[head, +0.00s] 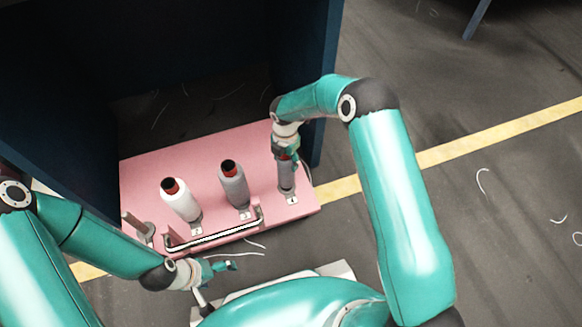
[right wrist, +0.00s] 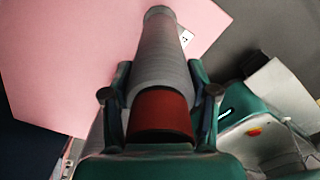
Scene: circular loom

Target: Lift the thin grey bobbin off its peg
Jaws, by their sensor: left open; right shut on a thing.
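The thin grey bobbin (head: 287,178) is at the right end of the pink cart top, roughly upright. My right gripper (head: 285,150) comes down from above and is shut on its upper end. In the right wrist view the bobbin (right wrist: 162,55) runs away from me between the two fingers (right wrist: 160,105), its red end (right wrist: 160,114) close to the palm. Its peg is hidden, and I cannot tell whether the bobbin's foot still touches the cart. My left gripper (head: 234,262) is open and empty, low in front of the cart.
A white bobbin (head: 182,203) and a thicker grey bobbin (head: 234,188) stand to the left on the pink cart top (head: 150,172). A bare peg (head: 135,224) is at the left end. A handle bar (head: 215,237) runs along the front. Dark panels (head: 329,90) flank the back.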

